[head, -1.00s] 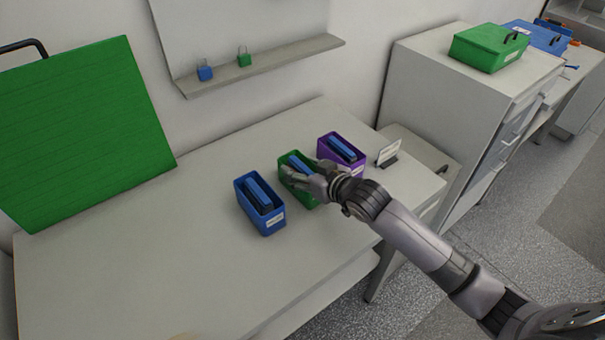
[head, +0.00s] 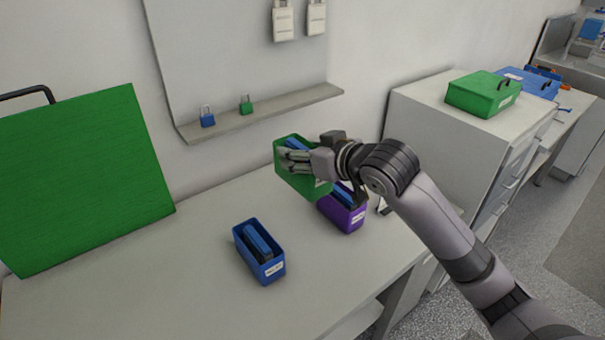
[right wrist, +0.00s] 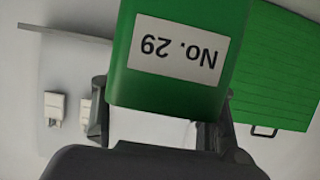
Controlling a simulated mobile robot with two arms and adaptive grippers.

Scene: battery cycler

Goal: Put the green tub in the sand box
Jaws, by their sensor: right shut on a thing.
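The green tub (head: 291,178) is in the air above the white table, with a blue block (head: 296,144) inside it. My right gripper (head: 300,158) is shut on the tub. In the right wrist view the tub (right wrist: 122,62) fills the upper middle and its label reads "No. 29" upside down. The gripper fingers (right wrist: 160,130) are on either side of it. My left gripper is not in view. I cannot identify a sand box in these frames.
A blue tub (head: 273,271) and a purple tub (head: 350,222) stand on the table (head: 150,290). A shelf (head: 270,112) holds two padlocks. A green box (head: 478,98) and a blue box (head: 535,82) stand on the cabinet and bench at right.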

